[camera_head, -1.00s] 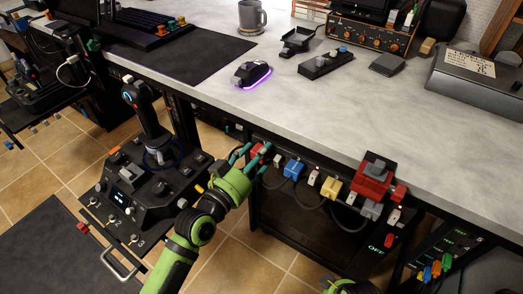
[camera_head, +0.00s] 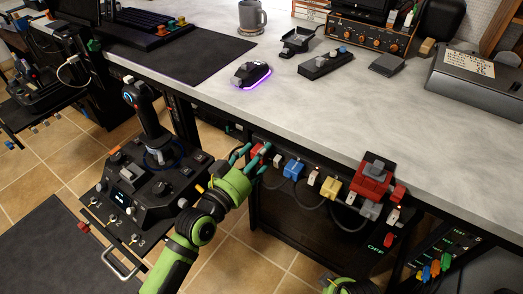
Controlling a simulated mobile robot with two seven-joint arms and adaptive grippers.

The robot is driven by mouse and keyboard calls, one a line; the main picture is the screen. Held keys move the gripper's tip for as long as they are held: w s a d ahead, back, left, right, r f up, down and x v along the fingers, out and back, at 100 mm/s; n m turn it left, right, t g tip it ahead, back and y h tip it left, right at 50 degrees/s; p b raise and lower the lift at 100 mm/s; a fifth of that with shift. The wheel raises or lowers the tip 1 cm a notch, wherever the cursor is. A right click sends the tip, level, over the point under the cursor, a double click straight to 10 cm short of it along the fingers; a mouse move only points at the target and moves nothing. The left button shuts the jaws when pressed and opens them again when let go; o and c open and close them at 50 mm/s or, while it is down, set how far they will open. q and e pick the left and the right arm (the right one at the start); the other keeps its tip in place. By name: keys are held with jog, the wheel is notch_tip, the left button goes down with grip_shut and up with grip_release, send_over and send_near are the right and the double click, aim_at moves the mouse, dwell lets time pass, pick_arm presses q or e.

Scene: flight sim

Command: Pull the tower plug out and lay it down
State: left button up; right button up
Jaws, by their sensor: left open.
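A power strip runs along the desk's front edge with a row of plugs. A red plug (camera_head: 257,149) is at its left end, then a blue plug (camera_head: 292,169), a yellow plug (camera_head: 331,188) and a grey plug (camera_head: 370,210). I cannot read which one is the tower plug. My left gripper (camera_head: 251,155) is open at the red plug, its teal-tipped fingers on either side of it and partly hiding it. I cannot tell whether they touch it. Of my right arm only a green part shows at the bottom edge; its gripper is out of view.
A red switch box (camera_head: 372,185) sits on the desk edge to the right. A joystick base (camera_head: 150,190) stands left of my left arm. The grey desktop (camera_head: 300,110) has free room in front of the glowing mouse (camera_head: 252,74). Dark cables hang below the plugs.

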dwell(0.3)
pick_arm(q)
grip_shut()
jog(key=shift+s, duration=0.1)
jog(key=shift+p+v, duration=1.15)
jog(key=shift+v, duration=1.75)
jog(key=shift+a, duration=0.1)
jog(key=p+v, duration=0.2)
jog(key=v, duration=0.8)
jog(key=shift+p, duration=0.3)
